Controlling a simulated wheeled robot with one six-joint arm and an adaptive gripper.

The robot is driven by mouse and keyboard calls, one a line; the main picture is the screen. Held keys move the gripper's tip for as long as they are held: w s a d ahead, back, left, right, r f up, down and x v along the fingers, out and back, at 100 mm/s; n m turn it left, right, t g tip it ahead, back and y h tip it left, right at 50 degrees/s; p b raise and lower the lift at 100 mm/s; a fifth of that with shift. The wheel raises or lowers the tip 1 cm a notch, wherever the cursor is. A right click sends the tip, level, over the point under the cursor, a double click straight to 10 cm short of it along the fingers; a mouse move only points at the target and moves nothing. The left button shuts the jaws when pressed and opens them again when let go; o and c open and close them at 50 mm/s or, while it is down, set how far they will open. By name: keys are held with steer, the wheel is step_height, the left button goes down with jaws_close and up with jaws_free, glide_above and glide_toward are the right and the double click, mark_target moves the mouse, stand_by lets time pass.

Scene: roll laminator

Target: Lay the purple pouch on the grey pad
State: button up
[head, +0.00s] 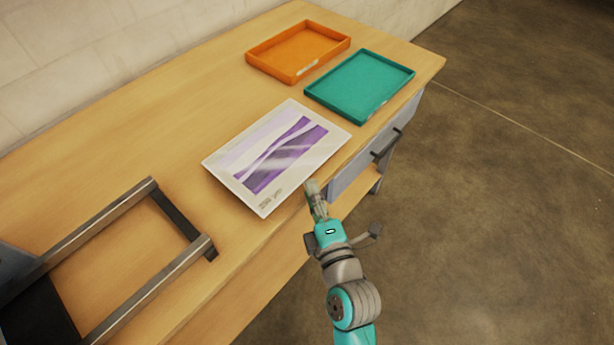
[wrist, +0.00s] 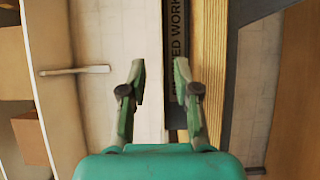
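The purple pouch (head: 281,160), a white-bordered sheet with a purple wave print and small dark text, lies flat on the table close to its front edge in the head view. My gripper (head: 313,190) is at the front edge of the table, beside the pouch's lower right side and apart from its middle. In the wrist view my gripper (wrist: 158,85) has its two fingers spread with nothing between them. No grey pad can be made out in either view; whether one lies under the pouch cannot be told.
An orange tray (head: 256,54) and a teal tray (head: 312,94) stand empty at the far end of the wooden table (head: 160,130). Two metal rails (head: 160,274) with a dark crossbar run from a dark machine at lower left. A drawer handle (head: 386,146) sticks out in front.

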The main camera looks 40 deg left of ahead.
steer(key=v, duration=0.5)
steer(key=shift+s+d, duration=0.2)
steer(key=shift+d, duration=0.05)
steer(key=s+d+f+m+t+h, duration=0.1)
steer(key=s+d+f+m+h, duration=0.15)
steer(key=d+m, duration=0.4)
steer(key=s+d+f+m+t+h, duration=0.2)
steer(key=d+f+m+h, duration=0.15)
steer(key=d, duration=0.65)
steer(key=s+d+f+m+t+h, duration=0.1)
steer(key=s+d+f+m+h, duration=0.2)
steer(key=d+m, duration=0.35)
steer(key=s+d+r+m+h, duration=0.3)
steer(key=s+d+m+h, duration=0.2)
steer(key=s+d+m, duration=0.7)
steer(key=s, duration=0.4)
steer(key=shift+r+h, duration=0.2)
steer(key=shift+h, duration=0.2)
